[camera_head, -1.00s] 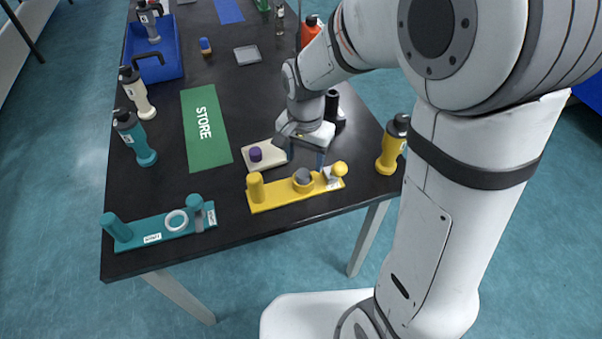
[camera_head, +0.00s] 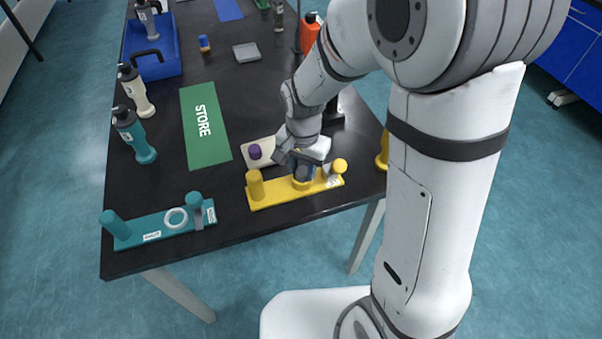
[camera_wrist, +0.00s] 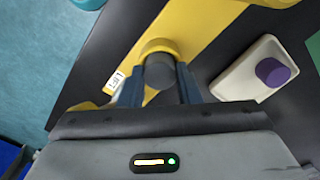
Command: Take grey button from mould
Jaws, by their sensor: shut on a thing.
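The yellow mould (camera_head: 272,193) lies near the front edge of the black table, with a yellow post at its left end and a yellow knob at its right end. The grey button (camera_wrist: 159,72) sits at the round yellow seat of the mould in the wrist view. My gripper (camera_wrist: 160,90) is shut on the grey button, one dark blue finger on each side of it. In the head view my gripper (camera_head: 302,168) comes down over the mould and hides most of the button.
A pale block with a purple button (camera_head: 255,151) lies just behind the mould. A teal mould (camera_head: 165,226) is at the front left. A green STORE mat (camera_head: 206,145) lies behind, mostly clear. A yellow bottle (camera_head: 382,152) stands right, partly behind my arm.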

